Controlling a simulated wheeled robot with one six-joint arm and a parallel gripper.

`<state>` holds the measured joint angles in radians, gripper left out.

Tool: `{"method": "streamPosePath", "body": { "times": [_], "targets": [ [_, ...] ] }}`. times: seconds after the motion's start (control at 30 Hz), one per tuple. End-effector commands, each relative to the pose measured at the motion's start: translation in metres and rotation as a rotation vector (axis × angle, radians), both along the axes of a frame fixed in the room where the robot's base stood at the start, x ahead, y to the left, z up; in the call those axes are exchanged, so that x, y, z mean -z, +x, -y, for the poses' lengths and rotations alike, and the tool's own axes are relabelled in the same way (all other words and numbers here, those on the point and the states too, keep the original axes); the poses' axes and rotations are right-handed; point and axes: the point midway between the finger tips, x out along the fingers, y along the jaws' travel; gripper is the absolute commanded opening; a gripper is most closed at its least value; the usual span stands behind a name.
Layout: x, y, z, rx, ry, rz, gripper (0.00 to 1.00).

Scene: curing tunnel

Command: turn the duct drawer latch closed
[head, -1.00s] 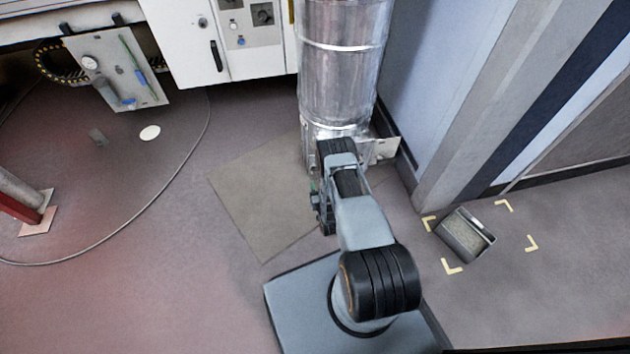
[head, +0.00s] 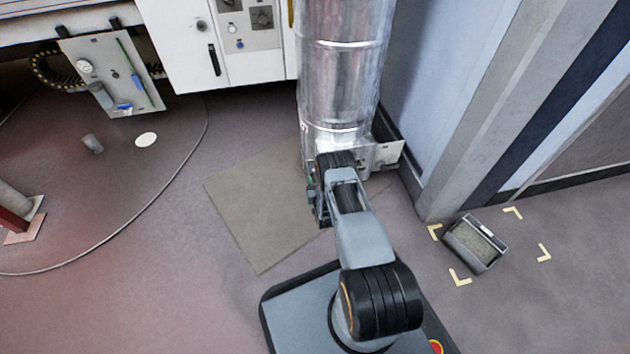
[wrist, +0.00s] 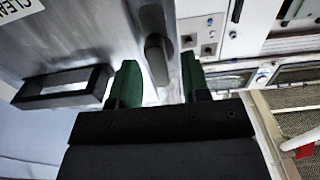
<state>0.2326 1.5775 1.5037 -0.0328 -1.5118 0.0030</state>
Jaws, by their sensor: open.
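The silver duct (head: 343,75) stands upright, and my arm reaches to its lower end in the head view. In the wrist view, a grey metal drawer front (wrist: 95,35) fills the upper left, with a black bar handle (wrist: 62,88) and part of a printed label. A dark grey rounded latch (wrist: 157,58) stands out from it. My gripper (wrist: 158,82) is open, with green fingertips on either side of the latch in the picture. I cannot tell whether they touch it. In the head view my arm hides the latch and most of the gripper.
A grey bin (head: 475,244) stands on the floor at right between yellow corner marks. A white cabinet (head: 225,50) is left of the duct. A pale wall (head: 430,80) rises close on the right. A flat tan floor panel (head: 260,210) lies clear left of my arm.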

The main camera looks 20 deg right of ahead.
Motion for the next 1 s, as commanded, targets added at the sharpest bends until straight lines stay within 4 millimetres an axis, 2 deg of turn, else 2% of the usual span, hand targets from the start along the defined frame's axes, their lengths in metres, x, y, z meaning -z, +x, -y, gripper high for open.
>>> {"method": "streamPosePath", "body": {
  "times": [0.2, 0.57, 1.0],
  "targets": [
    [0.001, 0.014, 0.003, 0.000, 0.000, -0.001, 0.43],
    [0.000, 0.016, 0.003, 0.000, 0.000, -0.001, 0.42],
    [0.000, 0.016, 0.003, 0.000, 0.000, -0.002, 0.02]
  ]
}}
